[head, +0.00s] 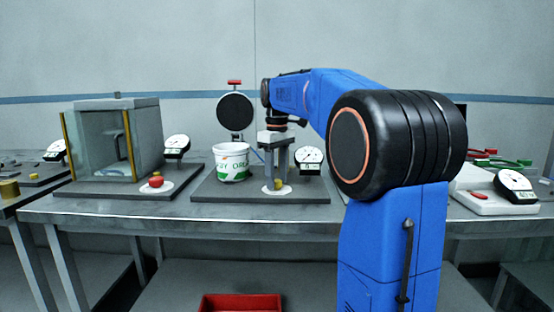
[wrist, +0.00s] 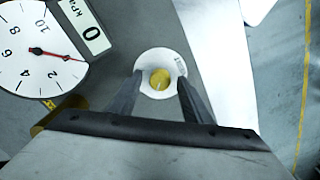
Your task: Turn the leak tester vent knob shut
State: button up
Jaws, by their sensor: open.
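The yellow vent knob (head: 279,184) sits on a round white dial plate at the front of the middle bench station. It also shows in the wrist view (wrist: 160,79), with a thin light mark on its top. My gripper (head: 278,178) points straight down over the knob. In the wrist view my open gripper (wrist: 160,83) has one finger on each side of the knob, with gaps showing. I cannot tell how low the fingertips are. The pressure gauge (head: 310,157) stands right of the knob; in the wrist view its kPa gauge face (wrist: 42,50) has a red needle.
A white tub (head: 231,162) stands left of my gripper, with a round black disc (head: 235,112) behind it. Further left are a glass-walled chamber (head: 117,140), a red knob (head: 155,181) and another gauge (head: 177,146). A white device with a gauge (head: 516,185) is at right.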

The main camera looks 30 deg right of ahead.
aim_at(277, 180)
notch_tip(277, 180, up, 17)
dwell(0.5)
dwell(0.4)
jog(key=s+a+f+m+t, duration=0.2)
jog(key=s+a+f, duration=0.8)
jog(key=s+f, duration=0.4)
jog(key=s+a+f+m+t, duration=0.1)
jog(key=s+a+f, duration=0.2)
jog(key=s+f, duration=0.5)
jog(key=s+a+f+m+t, duration=0.1)
jog(key=s+a+f, duration=0.2)
jog(key=s+f, duration=0.5)
notch_tip(277, 180, down, 8)
jog(key=shift+r+t, duration=0.25)
jog(key=shift+t, duration=0.15)
